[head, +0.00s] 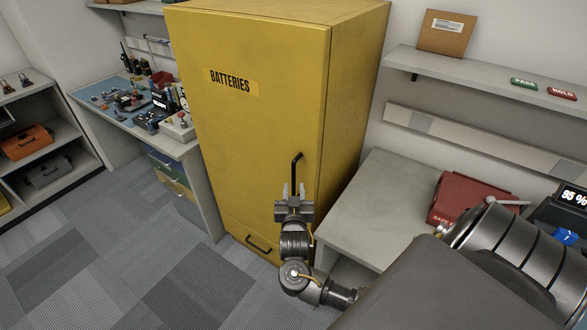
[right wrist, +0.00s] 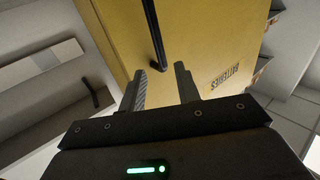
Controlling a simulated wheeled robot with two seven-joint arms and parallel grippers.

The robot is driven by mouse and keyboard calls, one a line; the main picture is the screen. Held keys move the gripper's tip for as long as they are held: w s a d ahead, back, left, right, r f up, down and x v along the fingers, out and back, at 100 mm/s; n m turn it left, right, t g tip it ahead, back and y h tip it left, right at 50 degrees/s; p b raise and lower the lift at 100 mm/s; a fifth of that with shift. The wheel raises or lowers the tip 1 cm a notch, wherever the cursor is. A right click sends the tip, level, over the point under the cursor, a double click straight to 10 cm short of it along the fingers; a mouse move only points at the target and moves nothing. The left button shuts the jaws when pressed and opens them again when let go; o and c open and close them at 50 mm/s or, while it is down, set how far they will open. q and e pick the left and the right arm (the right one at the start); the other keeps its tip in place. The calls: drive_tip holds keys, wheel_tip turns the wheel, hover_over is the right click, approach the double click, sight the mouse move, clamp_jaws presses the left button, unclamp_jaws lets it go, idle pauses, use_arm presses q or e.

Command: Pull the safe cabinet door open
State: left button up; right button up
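The yellow safe cabinet (head: 255,120) stands upright in the middle of the head view, with a "BATTERIES" label on its door, which looks shut. A black bar handle (head: 296,173) runs vertically near the door's right edge. It also shows in the right wrist view (right wrist: 155,35). My right gripper (head: 294,190) is in front of the handle's lower part. In the right wrist view its two fingers (right wrist: 160,88) are spread apart with nothing between them, and the handle's lower end appears just beyond the fingertips. My left gripper is not in view.
A grey bench (head: 370,205) with a red case (head: 465,198) stands right of the cabinet. A workbench (head: 180,145) with tools is on the left. A drawer handle (head: 262,245) sits low on the cabinet. The carpet (head: 130,250) in front and left is clear.

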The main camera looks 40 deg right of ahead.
sight(294, 172)
drive_tip(key=p+x, duration=0.2)
drive_tip(key=x, duration=0.7)
drive_tip(key=shift+w+d, duration=0.15)
drive_tip(key=shift+d, duration=0.1)
clamp_jaws()
